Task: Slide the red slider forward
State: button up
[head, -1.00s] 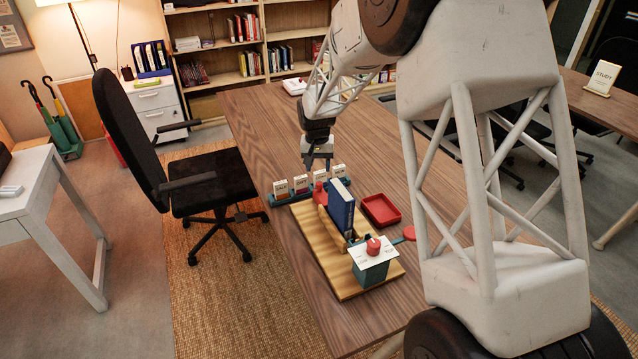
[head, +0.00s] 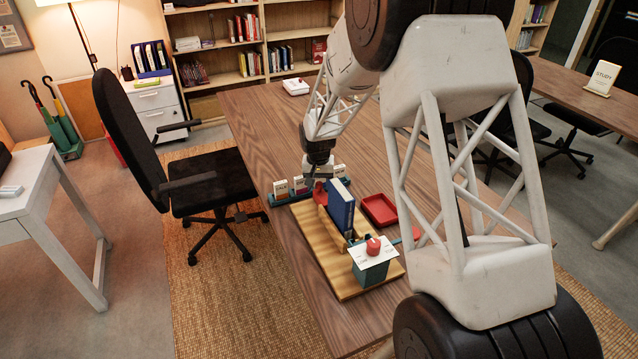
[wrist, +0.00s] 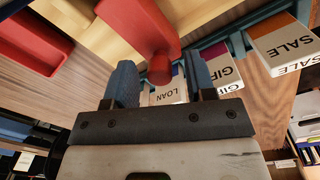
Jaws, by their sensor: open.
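The red slider (head: 319,197) is at the far end of the wooden board (head: 330,262), partly hidden by my gripper in the head view. In the wrist view the red slider (wrist: 140,27) shows as a broad red piece with a rounded knob at its end. My gripper (head: 318,180) is just above the far end of the board. In the wrist view my gripper (wrist: 161,75) is open, its two blue fingers apart, with the red knob between them in the picture. I cannot tell whether the fingers touch it.
A blue book (head: 341,207) stands upright on the board, beside the slider. A box with a red knob (head: 373,246) stands at the near end. A red tray (head: 380,209) lies to the right. Labelled blocks, including SALE (wrist: 287,50), stand in a row beyond.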

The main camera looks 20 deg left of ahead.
aim_at(322, 196)
grip_shut()
jog(key=shift+s+d, duration=0.95)
grip_release()
jog(key=shift+r, duration=0.15)
notch_tip(322, 196, up, 8)
jog(key=shift+f, duration=0.2)
dwell(0.5)
